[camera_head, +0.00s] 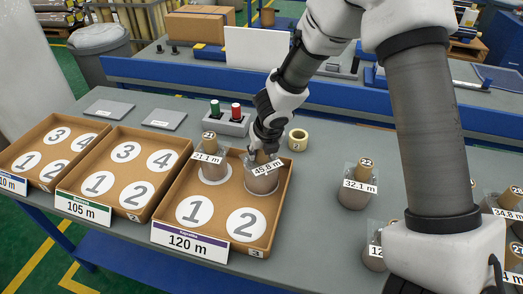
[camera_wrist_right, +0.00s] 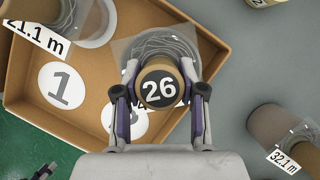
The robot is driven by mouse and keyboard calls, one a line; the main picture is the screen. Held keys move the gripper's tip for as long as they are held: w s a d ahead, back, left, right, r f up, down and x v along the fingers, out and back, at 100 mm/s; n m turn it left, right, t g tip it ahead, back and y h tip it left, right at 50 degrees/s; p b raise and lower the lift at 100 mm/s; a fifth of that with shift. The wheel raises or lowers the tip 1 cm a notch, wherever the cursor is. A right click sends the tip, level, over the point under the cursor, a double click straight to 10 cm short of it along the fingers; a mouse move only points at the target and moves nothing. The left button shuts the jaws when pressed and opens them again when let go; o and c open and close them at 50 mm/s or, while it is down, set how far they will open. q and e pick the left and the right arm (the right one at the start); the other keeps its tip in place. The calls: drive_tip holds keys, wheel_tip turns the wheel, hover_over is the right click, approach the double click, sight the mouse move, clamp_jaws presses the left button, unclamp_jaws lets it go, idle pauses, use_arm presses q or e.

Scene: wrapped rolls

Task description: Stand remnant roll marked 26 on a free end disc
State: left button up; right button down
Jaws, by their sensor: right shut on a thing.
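Remnant roll 26 (camera_wrist_right: 158,88) is a brown core with a black-and-white 26 on its end and clear film around its wider lower part. In the head view its 45.8 m label (camera_head: 266,169) faces the front. My right gripper (camera_head: 262,152) is shut on its core from above; in the wrist view the two fingers (camera_wrist_right: 158,92) press on its sides. The roll is upright over the back right place of the 120 m tray (camera_head: 166,212). It hides the disc there, and I cannot tell if its base touches. Discs 1 (camera_head: 195,210) and 2 (camera_head: 246,224) are bare. My left gripper is out of view.
Roll 21 (camera_head: 209,146) stands close by on the back left disc. The 105 m tray (camera_head: 108,171) is to the left with bare discs. Roll 22 (camera_head: 359,187) and other rolls stand to the right.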

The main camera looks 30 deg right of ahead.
drive_tip(key=c, duration=0.6)
unclamp_jaws()
drive_tip(key=v, duration=1.2)
